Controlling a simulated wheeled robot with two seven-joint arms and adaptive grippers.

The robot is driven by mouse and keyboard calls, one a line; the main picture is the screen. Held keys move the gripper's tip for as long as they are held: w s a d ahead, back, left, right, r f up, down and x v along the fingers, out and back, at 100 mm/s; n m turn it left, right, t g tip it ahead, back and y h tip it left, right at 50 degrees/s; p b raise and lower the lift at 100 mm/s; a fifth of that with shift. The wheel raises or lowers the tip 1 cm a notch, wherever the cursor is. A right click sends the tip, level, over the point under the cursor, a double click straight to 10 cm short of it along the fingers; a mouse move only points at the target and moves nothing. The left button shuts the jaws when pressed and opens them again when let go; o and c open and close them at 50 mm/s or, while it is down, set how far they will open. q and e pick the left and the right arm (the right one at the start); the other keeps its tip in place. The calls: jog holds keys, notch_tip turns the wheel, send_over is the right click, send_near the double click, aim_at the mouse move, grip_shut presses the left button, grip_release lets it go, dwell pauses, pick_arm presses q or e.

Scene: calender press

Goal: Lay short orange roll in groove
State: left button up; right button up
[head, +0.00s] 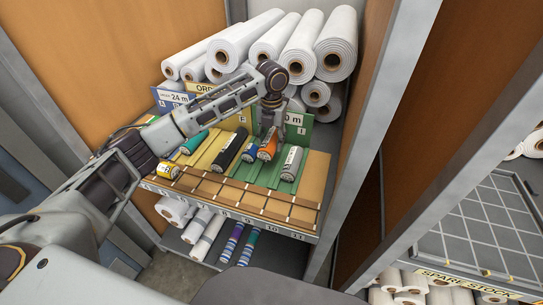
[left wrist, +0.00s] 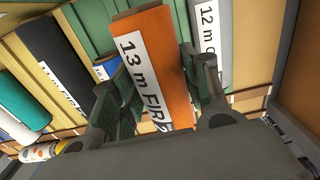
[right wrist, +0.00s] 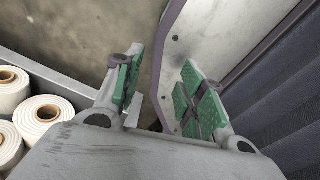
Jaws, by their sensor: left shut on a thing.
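The short orange roll (head: 267,145) carries a white label reading "13 m FIR…" in the left wrist view (left wrist: 152,62). My left gripper (head: 271,122) reaches down from above and is shut on it, one finger on each side. I cannot tell whether the roll is lifted clear of the board. The grooved board (head: 312,180) has green and tan strips and numbered positions along its front edge. My right gripper (right wrist: 165,90) is open and empty in the right wrist view, away from the board; the head view does not show it.
A grey roll (head: 291,163) lies right of the orange one; a blue roll (head: 250,152), a black roll (head: 229,150) and a teal roll (head: 193,143) lie left. Large white rolls (head: 298,55) are stacked behind. A cabinet post (head: 385,100) stands at the right.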

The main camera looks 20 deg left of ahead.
aim_at(272, 136)
pick_arm(q)
notch_tip(272, 136, down, 2)
jog(key=shift+f, duration=2.5)
pick_arm(e)
jog(key=shift+w+a+r, duration=0.15)
jog(key=shift+r, duration=0.15)
pick_arm(q)
jog(key=shift+p, duration=0.3)
jog(key=o, duration=1.1)
jog(key=shift+f, duration=0.15)
jog(key=shift+c, duration=0.2)
pick_arm(e)
jog(key=shift+a, duration=0.2)
jog(key=shift+a, duration=0.1)
pick_arm(q)
notch_tip(272, 136, up, 12)
jog(key=shift+r+b, duration=0.15)
jog(key=shift+b, duration=0.2)
pick_arm(e)
jog(key=shift+d+f, duration=0.25)
jog(key=shift+f, duration=0.05)
